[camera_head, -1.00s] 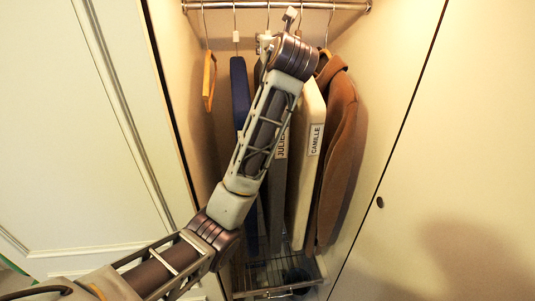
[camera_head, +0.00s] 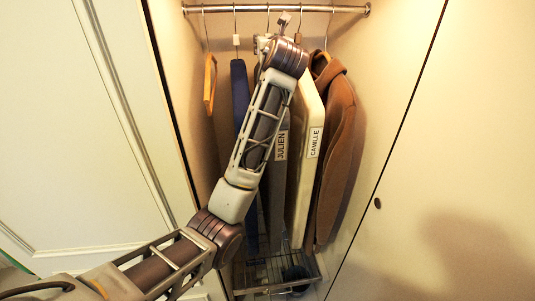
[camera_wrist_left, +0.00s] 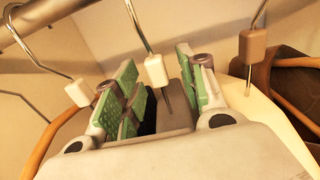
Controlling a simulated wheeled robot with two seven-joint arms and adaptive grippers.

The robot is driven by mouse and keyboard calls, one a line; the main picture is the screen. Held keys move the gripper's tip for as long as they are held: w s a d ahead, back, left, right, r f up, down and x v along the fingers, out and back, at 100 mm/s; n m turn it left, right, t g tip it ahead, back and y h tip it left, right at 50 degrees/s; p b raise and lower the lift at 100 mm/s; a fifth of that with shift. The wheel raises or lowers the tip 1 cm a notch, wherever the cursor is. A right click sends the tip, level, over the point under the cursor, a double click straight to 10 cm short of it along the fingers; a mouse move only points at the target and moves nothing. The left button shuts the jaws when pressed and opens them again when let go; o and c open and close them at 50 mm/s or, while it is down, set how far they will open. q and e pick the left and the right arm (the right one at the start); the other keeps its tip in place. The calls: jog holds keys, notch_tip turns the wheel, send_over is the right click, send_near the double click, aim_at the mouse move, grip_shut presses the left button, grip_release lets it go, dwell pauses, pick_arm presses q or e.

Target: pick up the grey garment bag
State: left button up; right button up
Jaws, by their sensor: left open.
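The grey garment bag (camera_head: 277,195), labelled JULIEN, hangs from the rod between a navy bag and a cream bag. My left forearm covers part of it in the head view. In the left wrist view, the grey bag's top (camera_wrist_left: 176,116) shows between the fingers of my left gripper (camera_wrist_left: 158,68). The gripper is open, with green-padded fingers on either side of a hanger hook with a white tag (camera_wrist_left: 156,71). I cannot tell whether the fingers touch the bag. In the head view the fingers are mostly hidden behind my wrist. My right gripper is not in view.
The cream bag (camera_head: 303,190), labelled CAMILLE, and a brown coat (camera_head: 337,130) hang close on the right. The navy bag (camera_head: 239,85) and a wooden hanger (camera_head: 210,85) are on the left. The rod (camera_head: 345,9) runs above; a wire rack (camera_head: 255,277) is below.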

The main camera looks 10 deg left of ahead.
pick_arm(q)
jog(key=shift+w+a, duration=0.2)
jog(key=shift+w, duration=0.2)
grip_shut()
dwell(0.5)
jog(key=shift+r, duration=0.1)
